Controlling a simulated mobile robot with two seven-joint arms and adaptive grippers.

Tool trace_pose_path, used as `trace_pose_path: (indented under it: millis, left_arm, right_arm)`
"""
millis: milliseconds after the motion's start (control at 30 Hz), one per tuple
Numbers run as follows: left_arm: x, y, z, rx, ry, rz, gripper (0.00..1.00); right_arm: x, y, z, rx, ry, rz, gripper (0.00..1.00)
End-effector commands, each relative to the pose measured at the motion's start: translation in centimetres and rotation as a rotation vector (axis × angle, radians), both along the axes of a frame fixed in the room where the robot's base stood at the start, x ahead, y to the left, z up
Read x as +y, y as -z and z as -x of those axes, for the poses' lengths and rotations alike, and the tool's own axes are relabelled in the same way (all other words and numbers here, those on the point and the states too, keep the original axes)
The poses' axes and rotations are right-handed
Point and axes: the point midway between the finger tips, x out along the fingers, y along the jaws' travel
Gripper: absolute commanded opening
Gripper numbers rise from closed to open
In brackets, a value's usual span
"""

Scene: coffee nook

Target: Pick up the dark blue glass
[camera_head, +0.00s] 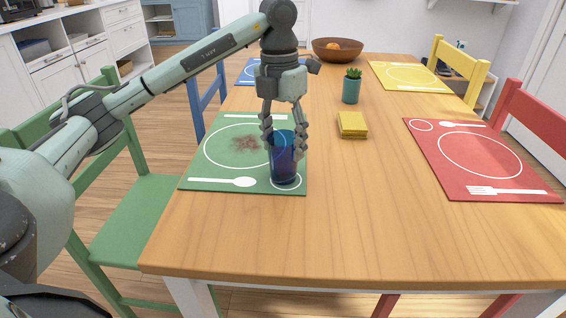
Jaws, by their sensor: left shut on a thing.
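The dark blue glass (285,168) stands upright at the right front part of the green placemat (194,183), by the mat's printed small circle. I cannot tell whether its base touches the mat. My left gripper (284,150) comes down from above and is shut on the glass, with a finger on each side of its upper part. My right gripper is not in view.
A yellow stack (352,124), a potted plant (351,90) and a wooden bowl (338,50) stand along the table's middle. A red placemat (470,160) lies at right, a yellow one (408,77) at far right. The table's front (350,235) is clear. Coloured chairs surround it.

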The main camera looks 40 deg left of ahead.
Motion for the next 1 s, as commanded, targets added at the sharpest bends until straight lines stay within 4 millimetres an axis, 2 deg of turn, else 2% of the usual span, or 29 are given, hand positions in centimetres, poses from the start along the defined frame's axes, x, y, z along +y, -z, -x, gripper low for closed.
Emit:
trace_pose_path:
  millis: [33,200,567,767,833,1000]
  left_arm:
    - [0.0,0.0,0.0,0.000,0.001,0.001,0.21]
    - [0.0,0.0,0.0,0.000,0.001,0.001,0.00]
    - [0.0,-0.6,0.0,-0.001,0.000,0.001,0.00]
    - [0.0,-3.4,-0.1,-0.006,0.001,0.001,0.00]
    - [0.0,-4.8,-0.2,-0.006,0.000,0.001,0.00]
    - [1.5,-7.0,-4.1,-0.005,-0.003,0.003,0.00]
  right_arm:
    - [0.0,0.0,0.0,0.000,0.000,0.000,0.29]
    - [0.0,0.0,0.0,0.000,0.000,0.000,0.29]
    - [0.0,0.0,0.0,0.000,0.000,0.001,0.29]
    - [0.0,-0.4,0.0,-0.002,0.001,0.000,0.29]
    - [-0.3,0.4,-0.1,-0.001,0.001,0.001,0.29]
    - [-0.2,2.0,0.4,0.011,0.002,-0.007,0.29]
